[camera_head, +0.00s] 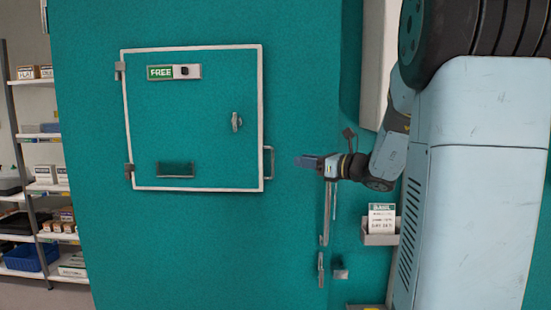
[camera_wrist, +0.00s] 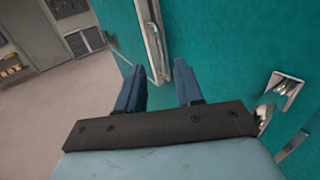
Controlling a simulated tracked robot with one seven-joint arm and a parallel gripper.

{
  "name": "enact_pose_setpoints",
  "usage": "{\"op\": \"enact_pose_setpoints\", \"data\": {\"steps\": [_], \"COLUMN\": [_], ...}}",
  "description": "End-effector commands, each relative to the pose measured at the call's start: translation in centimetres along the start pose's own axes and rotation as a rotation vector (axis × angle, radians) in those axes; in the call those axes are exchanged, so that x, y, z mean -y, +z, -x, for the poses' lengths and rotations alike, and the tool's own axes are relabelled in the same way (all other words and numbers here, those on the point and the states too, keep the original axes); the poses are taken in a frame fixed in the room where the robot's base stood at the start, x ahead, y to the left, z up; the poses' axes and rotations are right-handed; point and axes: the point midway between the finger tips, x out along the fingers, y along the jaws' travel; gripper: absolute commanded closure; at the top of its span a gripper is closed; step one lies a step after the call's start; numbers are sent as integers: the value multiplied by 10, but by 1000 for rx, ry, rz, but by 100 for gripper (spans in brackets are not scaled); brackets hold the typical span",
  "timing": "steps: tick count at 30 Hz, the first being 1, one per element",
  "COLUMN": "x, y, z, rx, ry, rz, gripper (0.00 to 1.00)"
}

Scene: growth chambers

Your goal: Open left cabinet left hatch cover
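The hatch cover (camera_head: 200,110) is a teal panel in a white frame on the teal cabinet (camera_head: 90,230), and it looks shut. Its hinges (camera_head: 129,172) are on the left. A small latch (camera_head: 236,122) is at its right side, and a bar handle (camera_head: 269,162) is on the right edge of the frame. My gripper (camera_head: 305,161) is a short way right of that handle, pointing left, and empty. In the wrist view its two blue fingers (camera_wrist: 160,90) stand apart. A white edge with a metal handle (camera_wrist: 154,45) shows beyond them, not between them.
Long vertical door handles (camera_head: 328,210) are below my gripper. A small holder with cards (camera_head: 381,225) is at the right. Stocked shelves (camera_head: 45,185) stand at the far left. Metal fittings (camera_wrist: 285,88) on the teal surface are close to my gripper's right. Open floor (camera_wrist: 60,120) lies left.

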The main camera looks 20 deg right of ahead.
Motion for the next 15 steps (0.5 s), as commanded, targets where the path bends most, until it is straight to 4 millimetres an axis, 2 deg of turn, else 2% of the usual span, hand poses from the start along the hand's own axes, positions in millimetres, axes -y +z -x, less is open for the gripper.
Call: {"op": "enact_pose_setpoints", "data": {"steps": [9,15], "x": [0,0], "y": [-1,-1], "z": [-57,-87], "rx": [-2,-2], "ry": [3,2], "rz": [1,0], "gripper": [64,64]}}
